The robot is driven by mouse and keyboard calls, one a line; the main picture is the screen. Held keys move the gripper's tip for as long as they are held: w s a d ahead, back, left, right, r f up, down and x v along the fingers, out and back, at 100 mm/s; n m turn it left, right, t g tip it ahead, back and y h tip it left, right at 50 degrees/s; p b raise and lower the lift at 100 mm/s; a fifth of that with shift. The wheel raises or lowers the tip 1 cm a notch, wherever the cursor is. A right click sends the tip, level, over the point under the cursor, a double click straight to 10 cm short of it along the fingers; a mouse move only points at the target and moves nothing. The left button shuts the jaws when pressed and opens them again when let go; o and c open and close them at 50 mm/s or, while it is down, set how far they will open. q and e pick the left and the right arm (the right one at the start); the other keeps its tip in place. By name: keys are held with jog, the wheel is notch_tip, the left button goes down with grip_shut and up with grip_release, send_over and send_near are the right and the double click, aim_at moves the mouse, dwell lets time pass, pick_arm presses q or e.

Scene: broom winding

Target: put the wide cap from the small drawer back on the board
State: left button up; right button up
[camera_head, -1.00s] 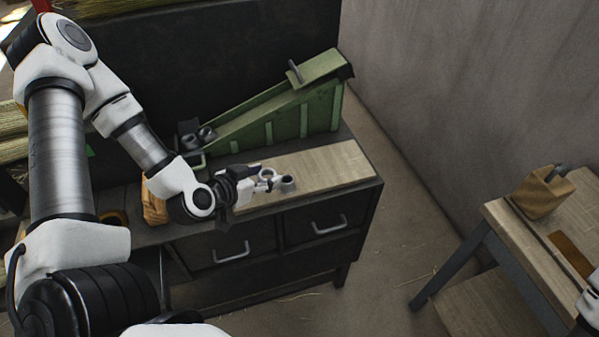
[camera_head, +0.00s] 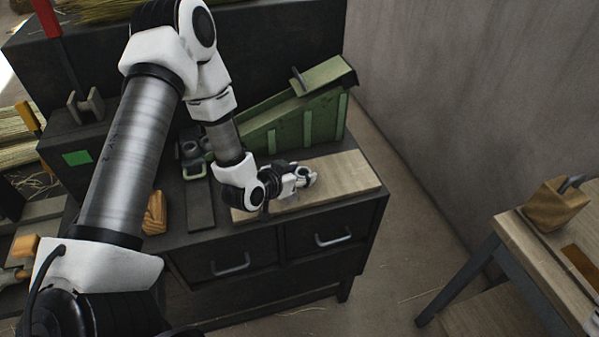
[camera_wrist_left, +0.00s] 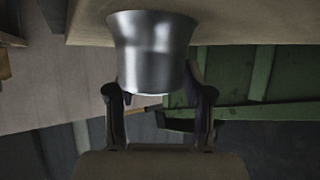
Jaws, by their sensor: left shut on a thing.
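The wide cap (camera_wrist_left: 152,50) is a shiny grey metal piece with a flared end, seen large in the left wrist view. My left gripper (camera_head: 303,179) is shut on it, with one finger on each side of its narrower end. The flared end points towards the pale wooden board (camera_head: 348,176), whose surface also shows along the top of the left wrist view (camera_wrist_left: 230,22). In the head view the gripper is low over the middle of the board. I cannot tell whether the cap touches it. My right gripper is not in view.
The board lies on a dark cabinet with two shut drawers, left (camera_head: 222,258) and right (camera_head: 327,230). A green sloped machine (camera_head: 290,125) stands behind the board. A wooden block (camera_head: 154,213) is to the left. A wooden bench (camera_head: 530,265) stands at the right.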

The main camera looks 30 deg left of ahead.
pick_arm(q)
jog(key=shift+f, duration=0.1)
jog(key=o, duration=0.8)
jog(key=shift+o, duration=0.2)
